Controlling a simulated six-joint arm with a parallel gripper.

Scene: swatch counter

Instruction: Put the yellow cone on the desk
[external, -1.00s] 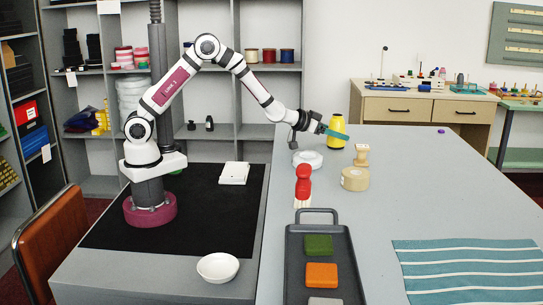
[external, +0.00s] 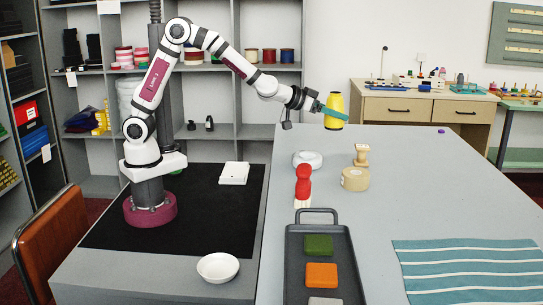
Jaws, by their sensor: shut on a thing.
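The yellow cone (external: 334,101) is held in the air above the far left part of the grey table (external: 420,205). It is close to upright. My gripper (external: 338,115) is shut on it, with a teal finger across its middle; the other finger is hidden. The wooden desk (external: 398,109) with drawers stands against the back wall, to the right of my gripper and apart from the cone.
The desk top carries a thin stand (external: 383,64) and several small items. On the grey table are a white ring (external: 308,160), a tan stamp-like object (external: 355,178), a red-handled brush (external: 303,186), a dark tray (external: 346,285) and a striped teal cloth (external: 470,270). The table's right middle is mostly clear.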

